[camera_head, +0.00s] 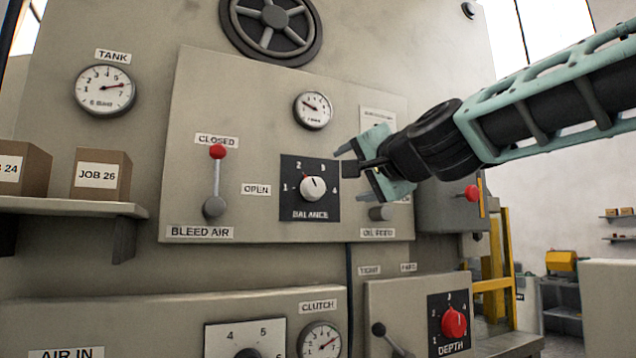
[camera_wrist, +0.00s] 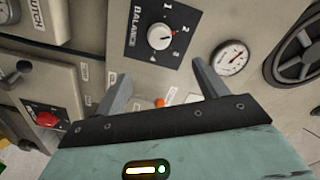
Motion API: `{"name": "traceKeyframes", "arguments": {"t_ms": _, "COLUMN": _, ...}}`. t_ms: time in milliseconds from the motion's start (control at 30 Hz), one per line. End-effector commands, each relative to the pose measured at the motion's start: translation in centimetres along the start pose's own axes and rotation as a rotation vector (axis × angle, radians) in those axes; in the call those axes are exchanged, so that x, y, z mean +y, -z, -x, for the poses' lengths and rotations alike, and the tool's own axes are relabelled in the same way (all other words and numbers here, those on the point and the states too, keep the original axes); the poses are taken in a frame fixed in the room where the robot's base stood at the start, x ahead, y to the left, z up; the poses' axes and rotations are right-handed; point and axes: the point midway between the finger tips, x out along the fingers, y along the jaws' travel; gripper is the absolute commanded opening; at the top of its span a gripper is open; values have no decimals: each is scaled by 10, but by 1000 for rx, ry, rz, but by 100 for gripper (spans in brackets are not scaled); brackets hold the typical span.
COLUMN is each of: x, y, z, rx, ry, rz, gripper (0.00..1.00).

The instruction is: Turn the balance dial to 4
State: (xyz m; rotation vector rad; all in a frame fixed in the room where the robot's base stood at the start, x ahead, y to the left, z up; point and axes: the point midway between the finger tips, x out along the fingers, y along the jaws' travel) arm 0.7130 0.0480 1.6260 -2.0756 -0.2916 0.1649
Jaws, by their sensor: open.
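The balance dial (camera_head: 313,189) is a round white knob on a black plate marked BALANCE, with the numbers 1 to 4 around it. It also shows in the wrist view (camera_wrist: 160,36), where its red pointer mark points at or near 2. My gripper (camera_head: 354,168) is open and empty, in front of the panel to the right of the dial in the head view. In the wrist view its two fingers (camera_wrist: 160,72) are spread apart. The dial lies beyond the fingertips, and neither finger touches it.
A bleed air lever (camera_head: 217,180) with a red ball stands left of the dial. An oil feed knob (camera_head: 380,213) is below my gripper. A small gauge (camera_head: 313,110) and a handwheel (camera_head: 271,28) are above. A red depth dial (camera_head: 453,322) is lower right.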

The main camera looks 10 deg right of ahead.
Motion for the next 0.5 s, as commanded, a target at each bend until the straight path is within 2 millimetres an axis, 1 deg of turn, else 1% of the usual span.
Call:
{"name": "traceKeyframes", "arguments": {"t_ms": 33, "x": -1, "y": 0, "z": -10, "rx": -4, "ry": -2, "rz": -1, "gripper": 72}}
{"name": "traceKeyframes", "arguments": {"t_ms": 500, "x": -1, "y": -1, "z": -103, "rx": -5, "ry": -3, "rz": 0, "gripper": 72}}
